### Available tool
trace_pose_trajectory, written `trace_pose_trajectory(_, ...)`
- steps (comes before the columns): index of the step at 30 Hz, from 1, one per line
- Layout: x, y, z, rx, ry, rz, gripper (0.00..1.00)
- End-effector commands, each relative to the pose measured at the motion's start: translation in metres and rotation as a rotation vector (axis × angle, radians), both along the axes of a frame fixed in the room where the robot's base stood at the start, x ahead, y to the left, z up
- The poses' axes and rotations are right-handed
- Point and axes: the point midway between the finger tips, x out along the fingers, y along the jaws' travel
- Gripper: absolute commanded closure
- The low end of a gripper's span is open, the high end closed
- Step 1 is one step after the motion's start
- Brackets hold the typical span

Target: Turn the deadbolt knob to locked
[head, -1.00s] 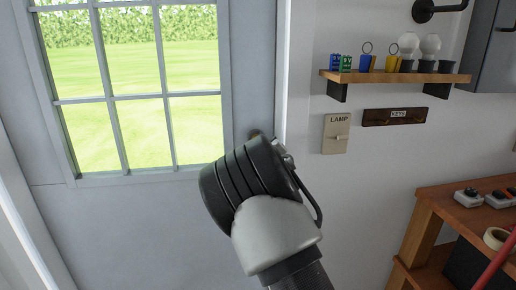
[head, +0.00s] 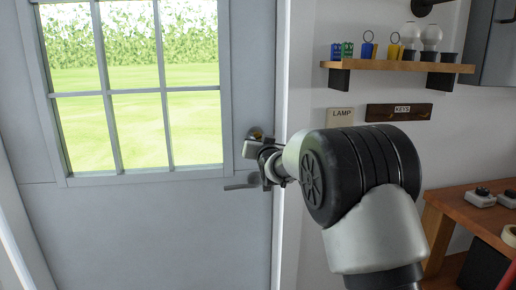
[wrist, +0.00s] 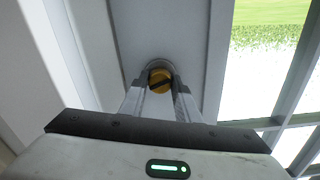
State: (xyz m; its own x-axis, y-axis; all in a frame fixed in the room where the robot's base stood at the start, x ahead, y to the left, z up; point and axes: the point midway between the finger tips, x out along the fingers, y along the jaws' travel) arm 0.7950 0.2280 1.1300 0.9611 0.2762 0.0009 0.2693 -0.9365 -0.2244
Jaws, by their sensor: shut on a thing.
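The brass deadbolt knob (head: 255,133) is on the grey door (head: 130,225), near its right edge and above the lever handle (head: 240,186). In the wrist view the round brass knob (wrist: 160,76) shows just beyond my fingertips, with a darker slanted part across it. My gripper (head: 251,149) reaches in from the right in the head view. In the wrist view my gripper (wrist: 160,92) has its two fingers closed in on the knob's turn piece. The fingers hide part of the knob, so its exact angle is hard to tell.
The door window (head: 135,90) is left of the knob. The door frame (head: 289,215) runs just right of it. A wooden bench (head: 450,204) stands lower right.

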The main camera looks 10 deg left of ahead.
Motion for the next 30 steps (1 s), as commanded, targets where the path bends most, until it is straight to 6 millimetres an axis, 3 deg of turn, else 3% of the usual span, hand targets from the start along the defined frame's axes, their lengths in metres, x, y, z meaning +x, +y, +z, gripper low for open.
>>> trace_pose_trajectory(12,0.0001,-0.0004,-0.0023,0.276,0.079,-0.001,0.93)
trace_pose_trajectory(30,-0.0002,0.0011,-0.0015,0.364,0.108,0.001,0.93)
